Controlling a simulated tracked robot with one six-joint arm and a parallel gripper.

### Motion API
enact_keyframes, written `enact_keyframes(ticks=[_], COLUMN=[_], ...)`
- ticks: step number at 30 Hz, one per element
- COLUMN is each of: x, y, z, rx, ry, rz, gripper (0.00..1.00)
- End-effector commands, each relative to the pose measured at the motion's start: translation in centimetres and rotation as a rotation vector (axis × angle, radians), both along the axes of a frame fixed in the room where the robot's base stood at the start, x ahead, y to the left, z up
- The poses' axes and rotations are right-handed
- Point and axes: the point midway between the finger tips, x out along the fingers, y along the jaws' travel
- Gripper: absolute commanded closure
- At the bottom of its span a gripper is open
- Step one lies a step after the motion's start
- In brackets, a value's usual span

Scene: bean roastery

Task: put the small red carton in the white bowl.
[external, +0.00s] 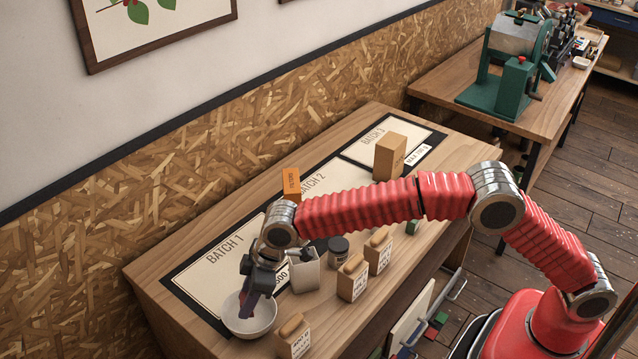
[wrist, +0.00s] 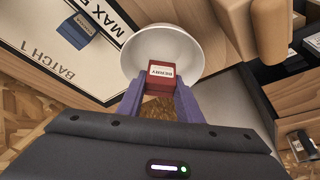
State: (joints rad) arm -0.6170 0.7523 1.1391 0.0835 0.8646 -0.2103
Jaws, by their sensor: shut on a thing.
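The small red carton (wrist: 160,84), with a white label reading BERRY, is between the two purple fingers of my gripper (wrist: 160,92) in the wrist view. The gripper is shut on it. The white bowl (wrist: 187,44) lies directly beyond the carton in that view, its inside facing the camera. In the external view the bowl (external: 262,326) stands at the table's near left end, with my gripper (external: 247,303) pointing down over it. The carton is mostly hidden by the fingers there. I cannot tell how far it is above the bowl's floor.
Wooden-topped containers (external: 353,278) and a dark jar (external: 338,247) stand right of the bowl. Another labelled container (external: 294,338) is close in front of it. A small blue box (wrist: 75,32) lies on the Batch 1 mat (external: 215,262). An orange box (external: 291,184) stands farther back.

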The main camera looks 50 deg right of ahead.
Motion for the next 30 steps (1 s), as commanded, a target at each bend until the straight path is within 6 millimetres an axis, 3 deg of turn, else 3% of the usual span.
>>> enact_keyframes(ticks=[5, 15, 28, 29, 30], x=[0.0, 0.0, 0.0, 0.0, 0.0], y=[0.0, 0.0, 0.0, 0.0, 0.0], z=[-0.6, -4.8, -5.2, -5.2, -5.2], rx=[-0.001, 0.000, 0.000, 0.000, 0.000], ry=[0.001, 0.000, 0.000, 0.000, 0.000], rz=[0.000, 0.001, 0.000, 0.000, 0.000], gripper=[0.93, 0.93, 0.93, 0.66, 0.63])
